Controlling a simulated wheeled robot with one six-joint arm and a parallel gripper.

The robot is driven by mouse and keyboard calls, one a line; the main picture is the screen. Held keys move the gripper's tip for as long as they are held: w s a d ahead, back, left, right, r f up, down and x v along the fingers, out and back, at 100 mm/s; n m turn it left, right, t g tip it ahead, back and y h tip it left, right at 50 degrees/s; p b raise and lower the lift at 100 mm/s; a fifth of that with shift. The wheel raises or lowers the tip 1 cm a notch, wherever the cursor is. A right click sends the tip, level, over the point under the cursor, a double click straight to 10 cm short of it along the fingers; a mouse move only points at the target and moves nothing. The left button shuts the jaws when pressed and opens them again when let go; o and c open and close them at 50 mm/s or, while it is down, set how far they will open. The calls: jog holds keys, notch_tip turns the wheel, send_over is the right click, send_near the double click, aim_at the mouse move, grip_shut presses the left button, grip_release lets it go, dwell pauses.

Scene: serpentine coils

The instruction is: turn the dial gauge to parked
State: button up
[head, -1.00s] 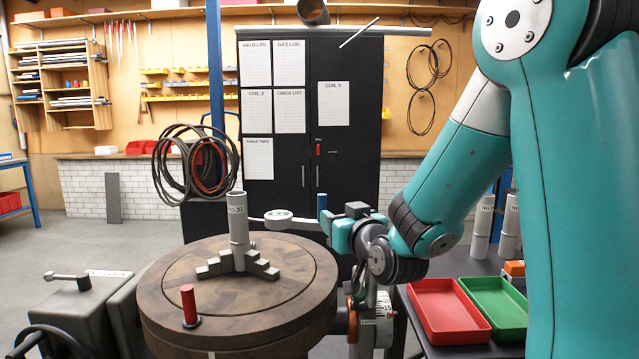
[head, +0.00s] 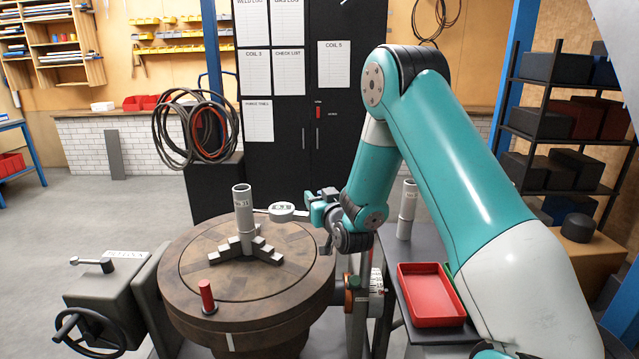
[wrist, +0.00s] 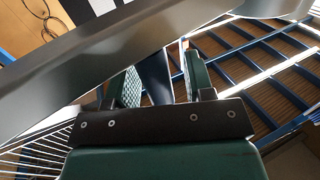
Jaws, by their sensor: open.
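The dial gauge (head: 282,211) is a small round white-faced unit on a thin horizontal arm. It sits just right of the grey upright tube (head: 243,212), its thin tip pointing at the tube. My gripper (head: 314,205) is just right of the gauge, at about its height, and partly hides the far end of its arm. In the wrist view my gripper (wrist: 163,72) has its two green fingers apart. A dark blue piece (wrist: 156,78) shows between or beyond them; I cannot tell whether they touch it.
A red tray (head: 432,296) lies on the bench at right. A grey crank box (head: 103,290) stands at left. A black cabinet (head: 345,140) is behind.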

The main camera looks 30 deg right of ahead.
jog(key=shift+w+d, duration=0.1)
jog(key=shift+w, duration=0.25)
grip_shut()
jog(key=shift+f+b, duration=0.25)
jog(key=shift+b, duration=0.1)
